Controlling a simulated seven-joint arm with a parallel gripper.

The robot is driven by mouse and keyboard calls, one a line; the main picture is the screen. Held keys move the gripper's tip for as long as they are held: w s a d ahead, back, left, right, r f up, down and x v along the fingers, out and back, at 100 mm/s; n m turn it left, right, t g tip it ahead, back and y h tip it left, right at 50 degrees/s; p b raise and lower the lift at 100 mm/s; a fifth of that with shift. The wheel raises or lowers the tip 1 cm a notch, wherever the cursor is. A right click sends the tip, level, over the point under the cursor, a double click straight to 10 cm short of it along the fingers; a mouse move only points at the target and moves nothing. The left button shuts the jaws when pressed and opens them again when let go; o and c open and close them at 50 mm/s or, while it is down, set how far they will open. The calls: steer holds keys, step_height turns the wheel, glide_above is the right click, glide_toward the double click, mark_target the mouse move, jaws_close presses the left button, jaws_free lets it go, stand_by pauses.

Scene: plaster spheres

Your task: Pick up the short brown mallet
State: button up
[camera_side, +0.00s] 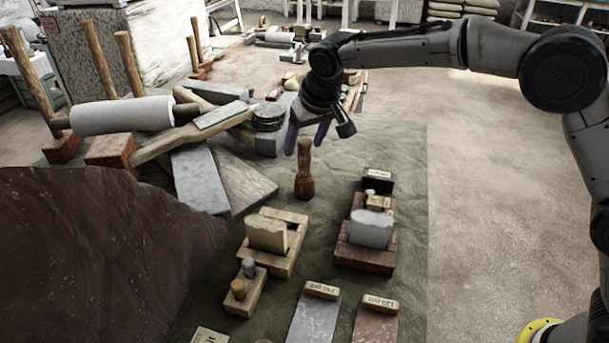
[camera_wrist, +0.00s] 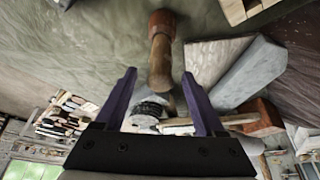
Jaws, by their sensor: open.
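The short brown mallet (camera_side: 304,172) stands upright on the green mat (camera_side: 405,150) in the side view, its reddish-brown head down and its lighter handle pointing up. My gripper (camera_side: 308,137) is above it, with its fingers pointing down close to the top of the handle. In the wrist view the mallet (camera_wrist: 160,55) lies in the upper middle, beyond the fingertips. My gripper's purple fingers (camera_wrist: 160,78) are wide apart there, and nothing is held between them. The side view does not clearly show whether a finger touches the handle.
Grey stone slabs (camera_side: 198,178) and a long-handled mallet (camera_side: 165,146) lie left of the short mallet. A wooden box (camera_side: 275,262) and a reddish-brown box (camera_side: 362,258) stand in front. A large dark block (camera_side: 90,250) fills the lower left. The mat right of the short mallet is partly bare.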

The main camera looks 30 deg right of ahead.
steer(key=shift+w+f, duration=0.1)
steer(key=shift+f, duration=0.05)
steer(key=shift+c, duration=0.3)
jaws_close()
